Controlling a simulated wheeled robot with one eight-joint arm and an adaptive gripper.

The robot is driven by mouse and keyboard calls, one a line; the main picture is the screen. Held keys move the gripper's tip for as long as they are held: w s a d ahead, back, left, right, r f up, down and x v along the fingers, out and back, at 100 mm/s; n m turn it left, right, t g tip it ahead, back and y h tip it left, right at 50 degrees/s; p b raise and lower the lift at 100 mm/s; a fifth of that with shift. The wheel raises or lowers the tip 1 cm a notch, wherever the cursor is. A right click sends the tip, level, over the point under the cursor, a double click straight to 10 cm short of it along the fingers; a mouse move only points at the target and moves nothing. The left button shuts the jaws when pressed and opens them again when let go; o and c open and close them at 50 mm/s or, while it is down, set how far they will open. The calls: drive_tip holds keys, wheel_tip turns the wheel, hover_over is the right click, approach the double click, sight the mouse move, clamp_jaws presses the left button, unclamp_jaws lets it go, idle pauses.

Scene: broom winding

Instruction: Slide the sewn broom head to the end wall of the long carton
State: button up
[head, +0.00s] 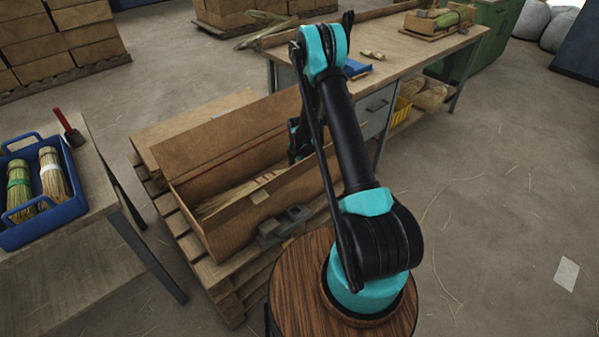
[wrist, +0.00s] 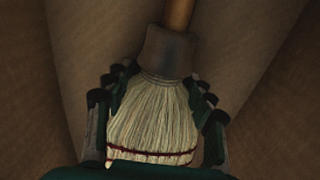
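The sewn broom head (wrist: 150,115) fills the middle of the wrist view, pale straw with a dark red stitched band near its lower edge. A grey-brown collar (wrist: 168,50) joins it to a wooden handle (wrist: 179,14). My gripper (wrist: 158,88) has its dark fingers on both sides of the head; I cannot tell whether they press on it. The long carton (head: 222,136) lies open on a pallet in the head view, with my arm reaching over it.
Loose straw (head: 222,199) lies in the carton's near-left part, with small cardboard pieces beside it. Grey blocks (head: 284,226) sit outside the near wall. A workbench (head: 420,58) stands behind, a blue tray (head: 40,215) at left.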

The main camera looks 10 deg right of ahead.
drive_tip(key=shift+s+a, duration=0.15)
drive_tip(key=shift+a, duration=0.1)
drive_tip(key=shift+s+a, duration=0.2)
drive_tip(key=shift+a, duration=0.1)
drive_tip(key=shift+s+a, duration=0.4)
drive_tip(key=shift+a, duration=0.15)
drive_tip(key=shift+s+a, duration=0.15)
drive_tip(key=shift+a, duration=0.15)
drive_tip(key=shift+s+a, duration=0.2)
drive_tip(key=shift+a, duration=0.05)
drive_tip(key=shift+d, duration=0.15)
drive_tip(key=shift+w+d, duration=0.35)
drive_tip(key=shift+d, duration=0.05)
drive_tip(key=shift+r, duration=5)
